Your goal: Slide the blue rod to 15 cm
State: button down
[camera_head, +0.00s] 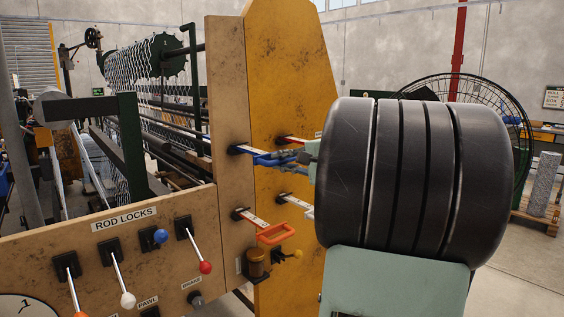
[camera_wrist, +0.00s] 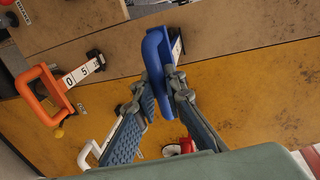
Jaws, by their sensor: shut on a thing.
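The blue rod's handle (camera_wrist: 154,62) is a blue loop at the upper middle of the wrist view. My gripper (camera_wrist: 163,80) is shut on it, one finger on each side. In the head view, the blue handle (camera_head: 272,158) shows left of my dark wrist, close to the wooden panel. A short piece of its white scale (camera_head: 242,150) shows at the panel, too small to read. In the wrist view the scale is nearly edge-on. The blue rod-lock lever (camera_head: 160,236) has its knob close to its base, unlike its neighbours.
An orange-handled rod (camera_head: 276,233) sticks out below, with 0 and 5 legible on its scale (camera_wrist: 82,71) in the wrist view. A white handle (camera_wrist: 95,147) and a red handle (camera_wrist: 180,147) are close to my fingers. The rod-locks board (camera_head: 125,222) stands at lower left.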

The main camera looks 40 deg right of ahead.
jog(key=b+v, duration=0.1)
jog(key=v, duration=0.1)
jog(key=f+b+v, duration=0.1)
jog(key=v, duration=0.2)
jog(key=shift+s, duration=0.1)
jog(key=c, duration=2)
grip_release()
jog(key=shift+o, duration=0.2)
jog(key=a+v, duration=0.1)
jog(key=v, duration=1)
jog(key=shift+s+d, duration=0.45)
